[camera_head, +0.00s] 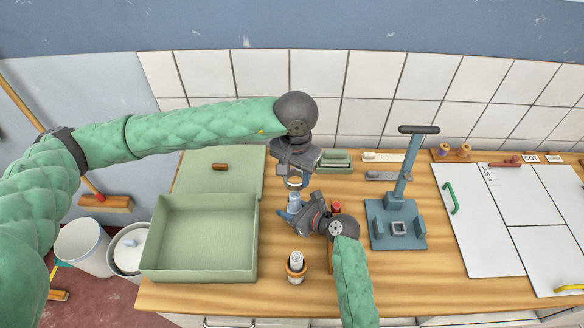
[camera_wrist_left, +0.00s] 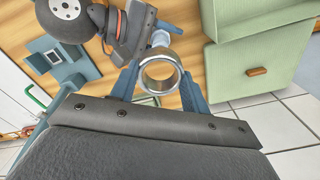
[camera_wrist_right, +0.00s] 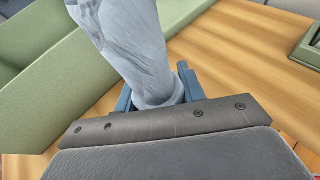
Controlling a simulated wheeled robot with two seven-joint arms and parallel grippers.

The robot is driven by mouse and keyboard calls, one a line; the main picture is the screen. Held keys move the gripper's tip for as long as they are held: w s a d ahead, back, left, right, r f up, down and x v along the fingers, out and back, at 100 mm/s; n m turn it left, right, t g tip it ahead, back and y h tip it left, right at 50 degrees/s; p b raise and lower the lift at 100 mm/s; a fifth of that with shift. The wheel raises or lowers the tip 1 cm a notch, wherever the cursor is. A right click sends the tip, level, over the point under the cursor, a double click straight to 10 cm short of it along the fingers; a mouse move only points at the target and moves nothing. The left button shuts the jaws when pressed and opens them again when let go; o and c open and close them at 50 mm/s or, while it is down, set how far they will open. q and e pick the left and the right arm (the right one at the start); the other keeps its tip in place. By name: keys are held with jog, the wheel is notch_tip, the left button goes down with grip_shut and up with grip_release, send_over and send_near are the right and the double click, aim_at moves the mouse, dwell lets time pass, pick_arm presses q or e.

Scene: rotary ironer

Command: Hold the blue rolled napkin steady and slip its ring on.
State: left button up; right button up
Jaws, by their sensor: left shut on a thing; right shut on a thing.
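My left gripper (camera_head: 294,181) is shut on a silver metal ring (camera_wrist_left: 160,74). In the left wrist view the ring's opening faces the camera, between the two blue fingers. The blue-grey rolled napkin (camera_wrist_right: 135,45) is gripped near its lower end by my right gripper (camera_wrist_right: 155,95), which is shut on it. In the head view the napkin (camera_head: 294,203) stands roughly upright, just below the ring. Its end (camera_wrist_left: 160,38) also shows beyond the ring in the left wrist view. I cannot tell whether ring and napkin touch.
An open green box (camera_head: 205,270) stands left of the grippers. A blue stand with an upright post (camera_head: 402,180) is to the right, before white boards (camera_head: 490,220).

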aim_at(296, 196)
dwell(0.3)
pick_arm(q)
jog(key=shift+f, duration=2)
jog(key=shift+f, duration=1.35)
dwell(0.5)
jog(key=shift+f, duration=0.3)
jog(key=shift+s+f, duration=0.1)
jog(key=shift+f, duration=0.25)
jog(key=shift+s+d+f, duration=0.1)
jog(key=shift+d+f, duration=0.05)
jog(key=shift+f, duration=0.45)
jog(key=shift+c, duration=0.2)
jog(key=o, duration=0.9)
jog(key=shift+c, duration=0.9)
